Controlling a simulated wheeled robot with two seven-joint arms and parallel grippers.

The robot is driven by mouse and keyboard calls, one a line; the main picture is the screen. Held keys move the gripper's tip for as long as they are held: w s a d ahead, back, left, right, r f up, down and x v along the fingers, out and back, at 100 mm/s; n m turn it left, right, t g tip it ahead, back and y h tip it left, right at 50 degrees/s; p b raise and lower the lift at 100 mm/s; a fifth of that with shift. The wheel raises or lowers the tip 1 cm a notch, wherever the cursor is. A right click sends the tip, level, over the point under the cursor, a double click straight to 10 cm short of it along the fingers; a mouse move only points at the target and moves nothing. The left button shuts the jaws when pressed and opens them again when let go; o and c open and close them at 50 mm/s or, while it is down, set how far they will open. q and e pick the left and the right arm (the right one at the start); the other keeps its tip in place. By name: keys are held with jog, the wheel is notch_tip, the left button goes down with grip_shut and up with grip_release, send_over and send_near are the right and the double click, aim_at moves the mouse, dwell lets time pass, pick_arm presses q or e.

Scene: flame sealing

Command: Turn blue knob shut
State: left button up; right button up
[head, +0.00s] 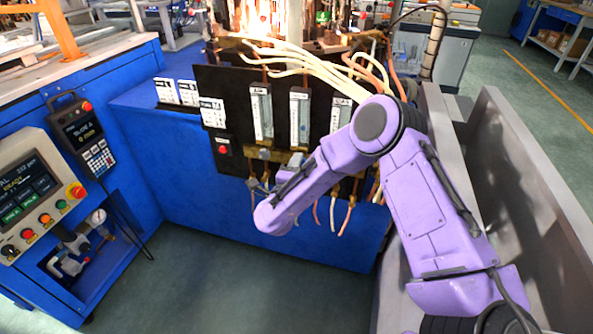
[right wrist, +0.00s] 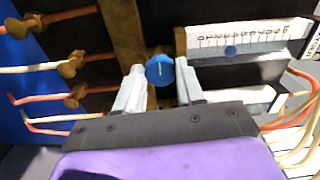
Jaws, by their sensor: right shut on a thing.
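The blue knob (right wrist: 159,71) shows in the right wrist view as a round blue cap with a pale line across it. It sits on the valve beside the lower end of a flow meter (right wrist: 240,41). My right gripper (right wrist: 160,80) has one pale finger on each side of the knob and is shut on it. In the head view my right gripper (head: 262,184) is at the black panel, below the flow meters, and the knob is hidden there. My left gripper is not in view.
The black panel (head: 232,85) carries several flow meters and a red button (head: 222,150). Brass valves (right wrist: 72,65) and hoses lie close to the gripper. A control box (head: 30,190) stands at the left. A grey rail (head: 520,180) runs along the right.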

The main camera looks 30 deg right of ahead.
jog(key=shift+s+f+m+b, duration=0.15)
jog(key=shift+m+b, duration=0.35)
jog(key=shift+m, duration=0.7)
jog(key=o, duration=1)
jog(key=shift+o, duration=0.2)
jog(key=v, duration=1)
jog(key=shift+s+a+b, duration=0.2)
jog(key=shift+b, duration=0.1)
